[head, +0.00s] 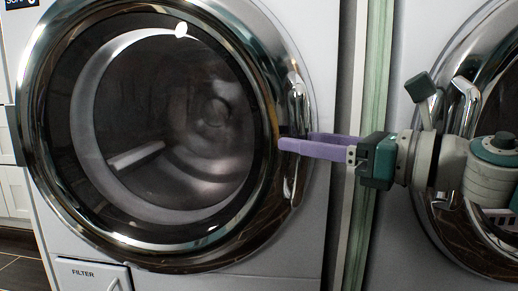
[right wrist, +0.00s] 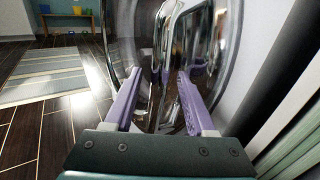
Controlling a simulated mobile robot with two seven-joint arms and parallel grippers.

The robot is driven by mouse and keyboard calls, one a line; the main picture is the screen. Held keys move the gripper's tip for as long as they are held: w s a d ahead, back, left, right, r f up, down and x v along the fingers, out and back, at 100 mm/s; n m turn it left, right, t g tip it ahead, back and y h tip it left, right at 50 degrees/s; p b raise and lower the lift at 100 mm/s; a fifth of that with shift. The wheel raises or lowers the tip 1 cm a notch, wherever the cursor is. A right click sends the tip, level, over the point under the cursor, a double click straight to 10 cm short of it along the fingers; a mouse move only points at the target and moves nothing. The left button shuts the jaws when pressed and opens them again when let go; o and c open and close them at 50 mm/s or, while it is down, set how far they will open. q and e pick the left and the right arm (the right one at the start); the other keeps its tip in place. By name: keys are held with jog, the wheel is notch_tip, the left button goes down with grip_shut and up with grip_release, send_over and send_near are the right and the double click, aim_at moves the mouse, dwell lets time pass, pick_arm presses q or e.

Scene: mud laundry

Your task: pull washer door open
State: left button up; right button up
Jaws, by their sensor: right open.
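The washer door (head: 160,120) is a round dark glass window in a wide chrome ring, and it appears closed against the pale washer front (head: 312,30). Its chrome handle (head: 296,95) is on the right side of the ring. My right gripper (head: 297,141) reaches in from the right with its purple fingers at the handle, open. In the right wrist view, the fingers (right wrist: 160,82) stand apart, with the chrome handle (right wrist: 175,45) between or just ahead of them. I cannot tell whether they touch it. My left gripper is not in view.
A second machine with a round chrome door (head: 470,90) stands at the right, behind my right arm. A filter flap (head: 90,274) is at the washer's lower left. The wrist view shows open wood floor (right wrist: 50,130) with a striped rug (right wrist: 45,75).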

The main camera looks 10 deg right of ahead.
jog(key=shift+w+a, duration=0.25)
jog(key=shift+a, duration=0.05)
jog(key=shift+c, duration=0.4)
grip_shut()
dwell(0.9)
